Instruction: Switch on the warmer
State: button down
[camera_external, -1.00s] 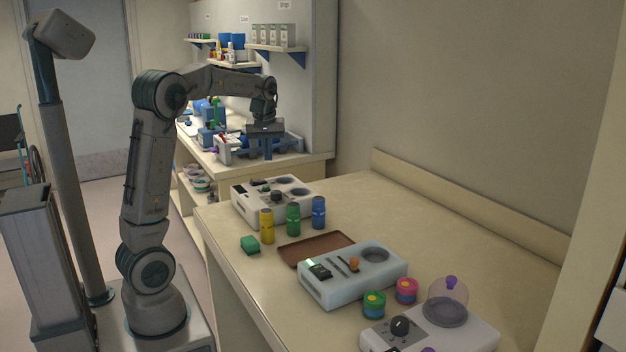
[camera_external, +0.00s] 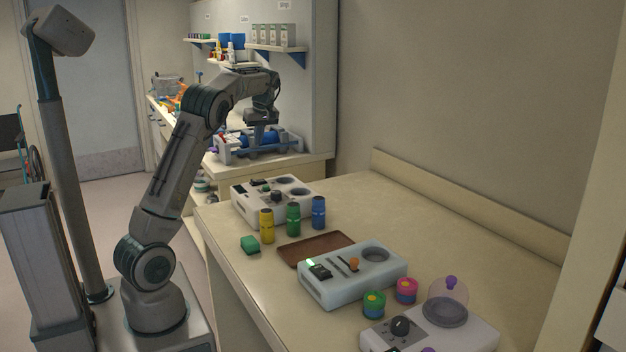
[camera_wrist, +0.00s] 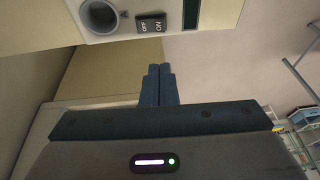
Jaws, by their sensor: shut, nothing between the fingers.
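Three boxy devices stand on the counter, and no label shows which is the warmer. The back one is a white box (camera_external: 241,205) with a dark knob and two round wells. The middle one is a pale blue box (camera_external: 340,290) with a black switch, a lever with an orange knob, a well and a small green light. The front one is a white unit (camera_external: 375,342) with a black dial and a clear dome. The wrist view shows a rocker switch (camera_wrist: 151,23) marked OFF and ON beside a round well. My gripper (camera_wrist: 160,68) is shut and empty, apart from that switch.
Yellow (camera_external: 267,226), green (camera_external: 293,220) and blue (camera_external: 318,212) bottles stand before the back box. A green block (camera_external: 250,245), a brown tray (camera_external: 312,250) and two small round pots (camera_external: 374,305) are nearby. The counter's right side is clear.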

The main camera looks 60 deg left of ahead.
aim_at(253, 180)
jog(key=x, duration=0.4)
jog(key=p+x, duration=0.1)
jog(key=x, duration=0.4)
jog(key=d+x, duration=0.1)
jog(key=x, duration=0.3)
jog(key=shift+s+f, duration=0.2)
jog(key=shift+f, duration=0.3)
jog(key=shift+f, duration=0.15)
jog(key=shift+s+f+t+b, duration=0.25)
jog(key=shift+f+b, duration=0.2)
jog(key=shift+b, duration=0.45)
jog(key=shift+t+b, duration=0.25)
jog(key=shift+b, duration=0.05)
jog(key=shift+r, duration=0.25)
jog(key=shift+w+p, duration=0.1)
jog(key=shift+p, duration=0.2)
jog(key=shift+w+r+p, duration=0.25)
jog(key=shift+w+p, duration=0.35)
jog(key=shift+w, duration=0.1)
